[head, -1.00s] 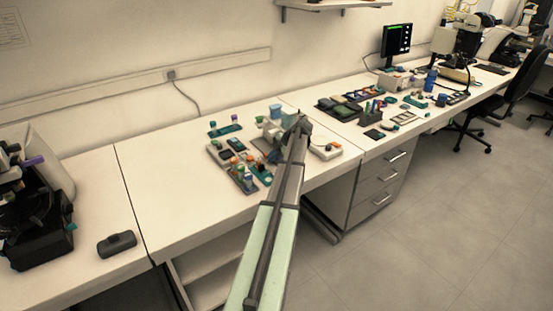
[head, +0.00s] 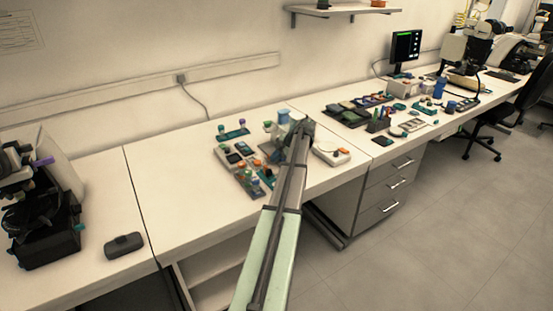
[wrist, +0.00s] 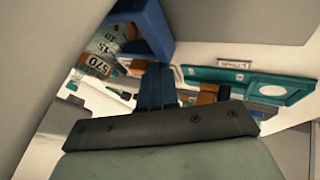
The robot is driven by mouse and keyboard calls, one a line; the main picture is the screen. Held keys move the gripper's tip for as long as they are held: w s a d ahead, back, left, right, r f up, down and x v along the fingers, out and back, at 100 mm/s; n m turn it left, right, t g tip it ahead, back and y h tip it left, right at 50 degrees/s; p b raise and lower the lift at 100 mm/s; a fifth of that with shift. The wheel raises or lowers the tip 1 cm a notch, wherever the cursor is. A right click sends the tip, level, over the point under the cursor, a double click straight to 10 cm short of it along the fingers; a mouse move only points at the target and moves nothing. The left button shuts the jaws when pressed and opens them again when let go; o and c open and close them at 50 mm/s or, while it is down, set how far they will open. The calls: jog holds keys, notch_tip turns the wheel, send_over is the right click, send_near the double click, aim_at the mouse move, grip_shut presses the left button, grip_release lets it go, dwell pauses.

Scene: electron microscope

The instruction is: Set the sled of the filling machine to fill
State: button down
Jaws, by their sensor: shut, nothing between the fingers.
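The filling machine appears to be the small pale and teal group with a blue top (head: 284,117) on the bench, partly hidden behind my arm; I cannot make out its sled surely. In the wrist view a blue bracket (wrist: 155,28), a clear numbered vessel (wrist: 104,48) and a teal plate with a round opening (wrist: 262,88) lie close beyond my gripper. My gripper (wrist: 157,82) shows there as dark blue fingers together above a dark bar, with nothing between them. Contact with the parts behind cannot be told. In the head view the fingertips are hidden.
A grey rack with several coloured vials (head: 240,165) stands left of my arm. A white device (head: 331,153) sits close on the right. Trays and small tools (head: 350,114) lie farther right.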

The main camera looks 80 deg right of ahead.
jog(key=shift+a, duration=0.1)
jog(key=s+a, duration=0.3)
jog(key=shift+a, duration=0.1)
jog(key=v, duration=1)
jog(key=shift+d, duration=0.3)
